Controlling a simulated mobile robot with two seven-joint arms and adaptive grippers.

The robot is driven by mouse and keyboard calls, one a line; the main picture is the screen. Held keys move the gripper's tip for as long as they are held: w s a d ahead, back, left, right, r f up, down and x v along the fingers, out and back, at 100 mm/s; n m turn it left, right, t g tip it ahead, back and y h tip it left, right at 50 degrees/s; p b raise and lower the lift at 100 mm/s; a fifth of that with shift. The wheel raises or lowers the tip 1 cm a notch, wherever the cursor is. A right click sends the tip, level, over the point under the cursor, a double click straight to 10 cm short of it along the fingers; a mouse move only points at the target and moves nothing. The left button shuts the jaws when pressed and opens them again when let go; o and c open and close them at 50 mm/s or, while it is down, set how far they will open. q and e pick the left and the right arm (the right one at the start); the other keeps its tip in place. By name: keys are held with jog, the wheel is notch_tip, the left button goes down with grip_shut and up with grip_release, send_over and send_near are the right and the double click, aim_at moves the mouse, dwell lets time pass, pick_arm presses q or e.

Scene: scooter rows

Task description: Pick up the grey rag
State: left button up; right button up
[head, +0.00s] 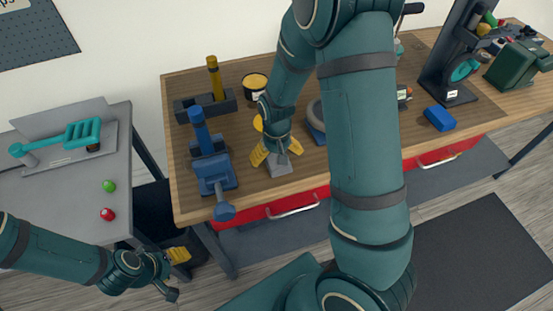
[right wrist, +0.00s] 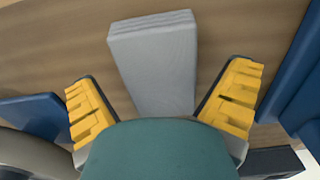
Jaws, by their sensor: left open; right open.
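The grey rag (head: 279,167) is a folded, flat block on the wooden bench near its front edge, next to the blue vise. In the right wrist view the rag (right wrist: 155,55) lies on the wood between and beyond the two yellow fingers. My right gripper (head: 277,156) is open above the rag, with fingers spread to either side and nothing held. My green palm hides the rag's near end in the wrist view. My left gripper (head: 176,273) is open and empty, low in front of the bench at the lower left.
The blue vise (head: 215,172) stands left of the rag. A dark holder (head: 188,110), a tin (head: 255,83) and a blue box (head: 439,118) are on the bench. Red drawers (head: 258,214) sit below the front edge. A grey side table (head: 60,190) holds a teal tool.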

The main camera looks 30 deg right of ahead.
jog(key=c, duration=1.1)
notch_tip(320, 180, up, 10)
jog(key=shift+p, duration=1.15)
jog(key=o, duration=0.5)
jog(key=c, duration=0.5)
